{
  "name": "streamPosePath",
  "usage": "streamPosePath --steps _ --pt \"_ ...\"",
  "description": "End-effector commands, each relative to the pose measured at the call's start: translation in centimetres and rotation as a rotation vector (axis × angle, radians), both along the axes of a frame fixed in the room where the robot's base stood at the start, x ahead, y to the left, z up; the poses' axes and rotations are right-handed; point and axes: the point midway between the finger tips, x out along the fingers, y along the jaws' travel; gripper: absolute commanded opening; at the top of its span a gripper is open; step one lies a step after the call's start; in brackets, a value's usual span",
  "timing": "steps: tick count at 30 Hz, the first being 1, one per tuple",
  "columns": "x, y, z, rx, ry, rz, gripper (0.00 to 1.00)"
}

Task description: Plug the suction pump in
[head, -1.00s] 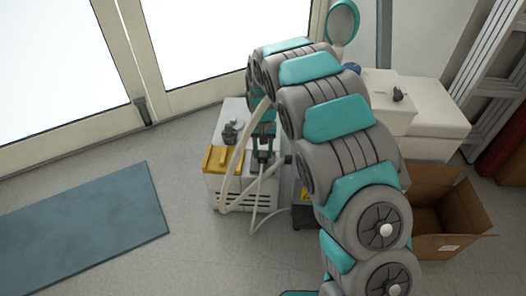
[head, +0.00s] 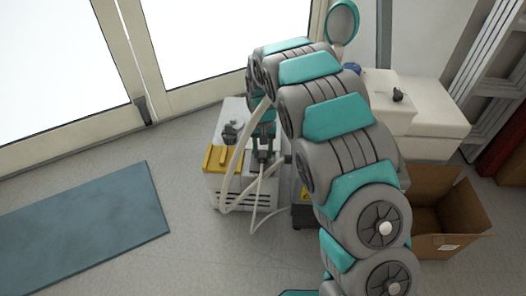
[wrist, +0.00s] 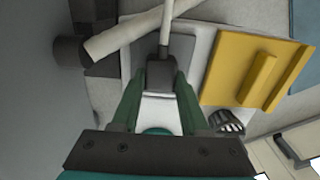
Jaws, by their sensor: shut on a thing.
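My gripper (wrist: 160,88) is shut on a dark grey plug (wrist: 163,70), with a green finger on each side. A pale cable (wrist: 166,22) runs from the plug away from the gripper. In the head view my gripper (head: 263,147) hangs over the right part of a white box-shaped unit (head: 232,193) with a yellow piece on top, and the cable (head: 260,190) hangs down its front. I cannot tell whether this unit is the suction pump. No socket shows clearly, and the plug's front end is hard to make out.
A thick pale hose (head: 236,175) arches beside the gripper; it also crosses the wrist view (wrist: 125,35). The yellow piece (wrist: 250,72) lies close on the right there. An open cardboard box (head: 445,243) and a white cabinet (head: 435,125) stand right. The blue mat (head: 85,222) is clear.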

Motion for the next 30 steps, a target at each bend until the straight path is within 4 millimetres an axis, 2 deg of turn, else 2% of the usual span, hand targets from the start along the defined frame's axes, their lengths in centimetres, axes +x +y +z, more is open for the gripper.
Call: streamPosePath --steps 19,20,28,30 --pt "0.0 0.0 -1.1 0.000 0.000 0.000 0.00" --pt "0.0 0.0 -1.1 0.000 -0.001 0.000 0.46" --pt "0.0 0.0 -1.1 0.000 0.000 0.000 0.77" --pt "0.0 0.0 -1.1 0.000 0.000 0.000 0.79"
